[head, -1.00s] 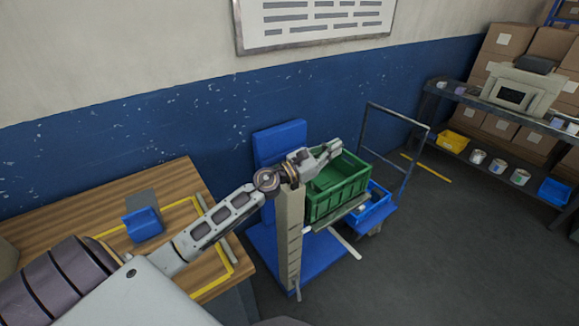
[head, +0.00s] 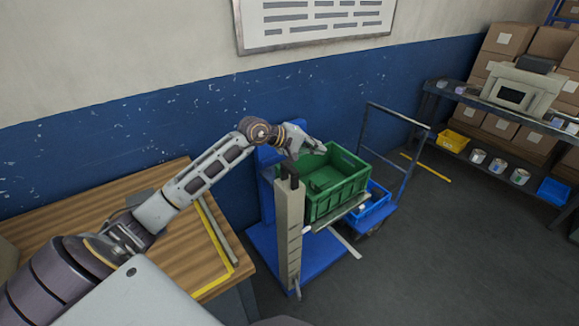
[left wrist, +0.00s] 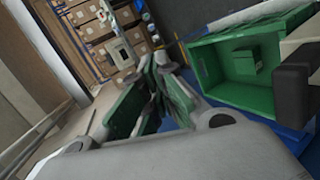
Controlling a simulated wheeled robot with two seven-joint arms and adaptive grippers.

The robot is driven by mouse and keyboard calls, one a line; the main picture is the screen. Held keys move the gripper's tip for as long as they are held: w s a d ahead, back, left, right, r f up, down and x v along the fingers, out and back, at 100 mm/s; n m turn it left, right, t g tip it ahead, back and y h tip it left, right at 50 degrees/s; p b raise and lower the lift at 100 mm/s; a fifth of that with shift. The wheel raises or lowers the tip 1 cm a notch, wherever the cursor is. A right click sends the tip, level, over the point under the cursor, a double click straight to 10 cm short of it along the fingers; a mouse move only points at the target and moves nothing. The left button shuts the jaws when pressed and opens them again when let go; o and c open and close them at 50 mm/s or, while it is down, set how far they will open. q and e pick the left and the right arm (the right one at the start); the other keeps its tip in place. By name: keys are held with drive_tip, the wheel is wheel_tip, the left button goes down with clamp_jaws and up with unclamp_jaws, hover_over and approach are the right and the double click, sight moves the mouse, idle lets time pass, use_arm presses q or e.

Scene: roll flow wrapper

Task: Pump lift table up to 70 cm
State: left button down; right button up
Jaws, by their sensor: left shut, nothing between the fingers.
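The lift table has a blue base (head: 262,243) and a pale upright post (head: 289,235) with dark marks on its front. A dark handle-like piece (head: 288,176) stands at the post's top; it also shows in the left wrist view (left wrist: 292,92). A green crate (head: 338,190) sits on the lift's platform, right of the post. My left gripper (head: 318,147) is above the crate's back left rim, beyond the dark piece and apart from it. It is shut and empty; its fingers show in the left wrist view (left wrist: 163,68). My right gripper is out of view.
A wooden workbench (head: 180,240) with a yellow outline is at left. A blue bin (head: 372,208) on a cart (head: 402,170) is right of the lift. Shelves with boxes (head: 503,40) and cans stand at right. The floor at lower right is clear.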

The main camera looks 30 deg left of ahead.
use_arm(q)
drive_tip(key=a+r+m+g+y, duration=0.1)
drive_tip(key=a+m+y, duration=0.2)
drive_tip(key=a, duration=0.8)
drive_tip(key=shift+r+m+y, duration=0.15)
drive_tip(key=shift+m+y, duration=0.15)
drive_tip(key=shift+y, duration=0.8)
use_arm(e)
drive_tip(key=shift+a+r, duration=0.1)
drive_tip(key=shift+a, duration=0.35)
use_arm(q)
drive_tip(key=shift+a+f, duration=0.1)
drive_tip(key=shift+f, duration=0.1)
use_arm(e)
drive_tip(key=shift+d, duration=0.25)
